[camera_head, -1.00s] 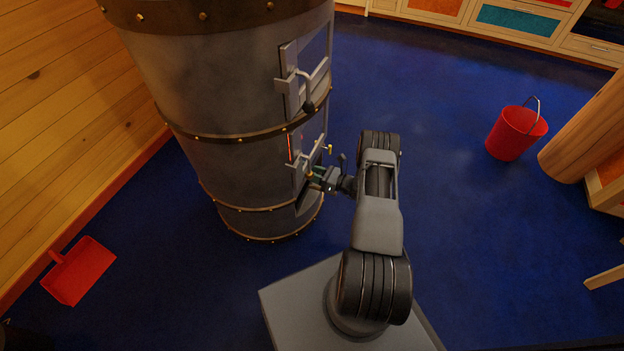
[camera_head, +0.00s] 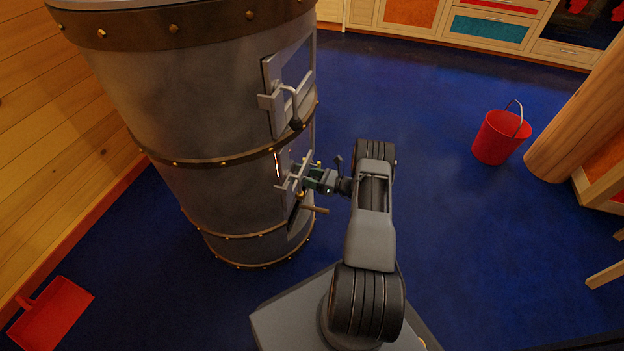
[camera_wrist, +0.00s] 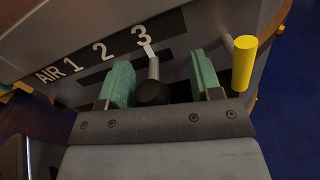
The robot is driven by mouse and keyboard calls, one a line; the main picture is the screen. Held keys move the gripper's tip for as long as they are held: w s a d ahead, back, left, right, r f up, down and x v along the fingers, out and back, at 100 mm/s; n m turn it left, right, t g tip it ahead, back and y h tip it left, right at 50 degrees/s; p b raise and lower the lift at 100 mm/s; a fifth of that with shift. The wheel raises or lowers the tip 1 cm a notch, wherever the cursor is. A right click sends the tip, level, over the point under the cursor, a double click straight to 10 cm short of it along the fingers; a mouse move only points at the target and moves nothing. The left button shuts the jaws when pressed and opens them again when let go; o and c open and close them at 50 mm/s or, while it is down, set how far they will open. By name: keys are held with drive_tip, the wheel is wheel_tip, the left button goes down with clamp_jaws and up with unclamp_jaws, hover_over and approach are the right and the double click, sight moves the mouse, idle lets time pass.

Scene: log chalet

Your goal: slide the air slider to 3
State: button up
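The air slider's dark round knob (camera_wrist: 153,93) sits on a light stem in the wrist view. Its white pointer (camera_wrist: 149,50) stands just under the numeral 3 (camera_wrist: 142,37) on the AIR scale plate (camera_wrist: 88,58). My gripper (camera_wrist: 162,82) is open, with one green finger on each side of the knob and a visible gap on both sides. In the head view, my gripper (camera_head: 312,178) is at the front of the grey metal stove (camera_head: 215,130), by its lower door, and the slider cannot be made out there.
A yellow handle (camera_wrist: 243,62) stands close right of the right finger. The stove's upper door handle (camera_head: 294,110) is above my gripper; a wooden handle (camera_head: 314,209) is below.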

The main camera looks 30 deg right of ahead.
drive_tip(key=shift+a, duration=0.1)
drive_tip(key=p+v, duration=0.2)
drive_tip(key=v, duration=1.2)
drive_tip(key=shift+p, duration=0.3)
drive_tip(key=shift+w, duration=0.1)
